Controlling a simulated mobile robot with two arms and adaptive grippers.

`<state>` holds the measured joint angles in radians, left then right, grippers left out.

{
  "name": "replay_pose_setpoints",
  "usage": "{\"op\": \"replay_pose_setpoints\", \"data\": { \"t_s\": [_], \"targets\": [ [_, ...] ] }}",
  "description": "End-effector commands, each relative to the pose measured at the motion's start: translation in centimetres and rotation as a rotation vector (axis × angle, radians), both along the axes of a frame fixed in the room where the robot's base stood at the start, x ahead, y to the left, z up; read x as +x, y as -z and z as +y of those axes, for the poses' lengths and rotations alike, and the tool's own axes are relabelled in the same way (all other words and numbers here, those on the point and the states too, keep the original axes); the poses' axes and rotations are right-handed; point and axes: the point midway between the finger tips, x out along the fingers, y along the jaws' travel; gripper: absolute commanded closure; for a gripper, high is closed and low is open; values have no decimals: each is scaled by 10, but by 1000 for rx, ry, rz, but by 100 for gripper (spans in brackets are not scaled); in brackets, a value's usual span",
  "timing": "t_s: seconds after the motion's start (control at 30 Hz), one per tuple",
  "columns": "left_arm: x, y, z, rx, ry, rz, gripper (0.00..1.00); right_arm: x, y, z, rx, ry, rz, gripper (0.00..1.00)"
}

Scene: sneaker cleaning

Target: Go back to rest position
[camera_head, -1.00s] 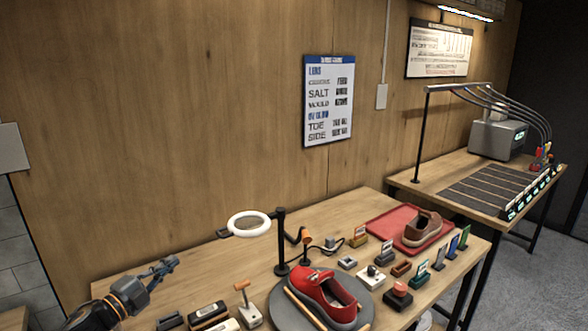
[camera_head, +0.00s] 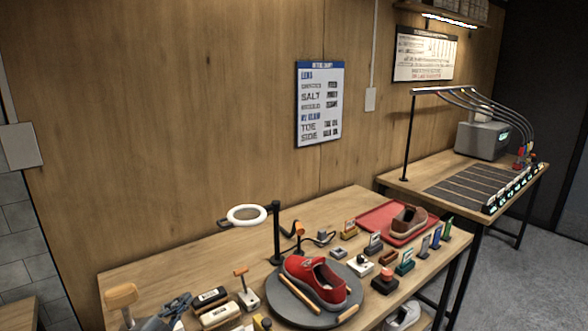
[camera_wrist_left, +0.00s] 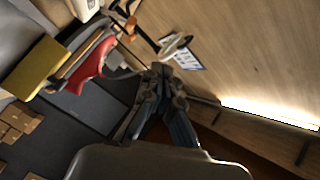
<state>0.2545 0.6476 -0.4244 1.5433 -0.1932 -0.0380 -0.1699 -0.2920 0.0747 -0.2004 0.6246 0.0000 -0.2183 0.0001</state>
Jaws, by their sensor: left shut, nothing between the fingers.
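My left gripper (camera_head: 180,303) is low at the left front part of the workbench (camera_head: 140,275), near the brushes, and only partly shows in the head view. In the left wrist view (camera_wrist_left: 160,72) its fingers are shut together with nothing between them. A red sneaker (camera_head: 316,282) sits on a round grey turntable (camera_head: 290,308), to the right of the gripper and apart from it. A brown shoe (camera_head: 409,220) sits on a red tray (camera_head: 375,216) at the far right of the bench. My right gripper is out of view.
A ring lamp (camera_head: 246,215) on a black post stands behind the turntable. Brushes (camera_head: 220,314) and a wooden-handled tool (camera_head: 241,285) lie near the gripper. Several small stations line the bench's right side. A second table (camera_head: 400,182) with a grey machine (camera_head: 482,140) stands beyond.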

Motion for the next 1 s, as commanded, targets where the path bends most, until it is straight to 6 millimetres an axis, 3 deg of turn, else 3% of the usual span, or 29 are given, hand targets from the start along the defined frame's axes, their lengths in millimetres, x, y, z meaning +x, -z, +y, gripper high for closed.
{"op": "replay_pose_setpoints", "data": {
  "t_s": [0.17,0.23,0.4,0.5,0.7,1.0],
  "targets": [
    [-44,41,-28,-145,-119,184,100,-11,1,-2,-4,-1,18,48],
    [-71,61,-39,-215,-187,289,100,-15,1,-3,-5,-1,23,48],
    [-159,102,-55,-381,-384,589,100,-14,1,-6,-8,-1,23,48],
    [-208,116,-58,-445,-479,739,100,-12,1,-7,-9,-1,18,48],
    [-282,126,-62,-520,-614,952,100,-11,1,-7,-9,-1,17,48],
    [-367,124,-66,-582,-757,1179,100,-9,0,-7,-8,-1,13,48]
  ]
}}
